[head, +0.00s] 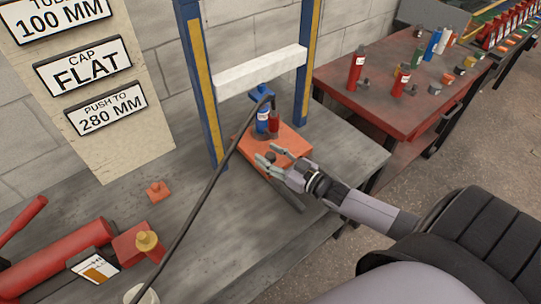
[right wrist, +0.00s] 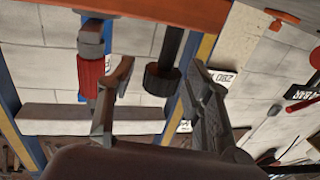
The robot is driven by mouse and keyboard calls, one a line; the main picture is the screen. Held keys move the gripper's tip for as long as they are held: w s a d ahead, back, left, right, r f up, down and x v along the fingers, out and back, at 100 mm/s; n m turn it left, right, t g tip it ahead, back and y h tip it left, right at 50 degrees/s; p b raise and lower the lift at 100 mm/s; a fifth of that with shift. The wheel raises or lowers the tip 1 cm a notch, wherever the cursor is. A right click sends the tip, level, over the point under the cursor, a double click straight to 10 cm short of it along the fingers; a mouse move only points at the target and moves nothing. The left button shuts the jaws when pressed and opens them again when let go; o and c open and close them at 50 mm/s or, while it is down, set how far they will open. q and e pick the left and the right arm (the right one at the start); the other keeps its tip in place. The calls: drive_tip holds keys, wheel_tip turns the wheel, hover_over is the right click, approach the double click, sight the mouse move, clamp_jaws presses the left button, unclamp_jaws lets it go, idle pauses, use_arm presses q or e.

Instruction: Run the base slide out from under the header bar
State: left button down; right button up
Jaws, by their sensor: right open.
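The base slide (head: 296,138) is an orange plate on the bench under the white header bar (head: 262,72). A small cylinder (head: 263,118) with a blue top and a red part beside it stands on the slide, below the bar. My right gripper (head: 268,154) is open at the near end of the slide. In the right wrist view, a dark knurled knob (right wrist: 160,82) on a stem shows between my two open fingers (right wrist: 157,70), with clear gaps; the orange slide also shows there (right wrist: 170,10). My left gripper is out of view.
Blue and yellow uprights (head: 200,80) carry the header bar. A black hose (head: 205,190) runs from the cylinder across the grey bench (head: 225,245). Red tools (head: 60,255) lie at left. A red table (head: 385,105) with bottles stands at right. The bench front is clear.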

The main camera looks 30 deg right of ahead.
clamp_jaws()
idle(0.5)
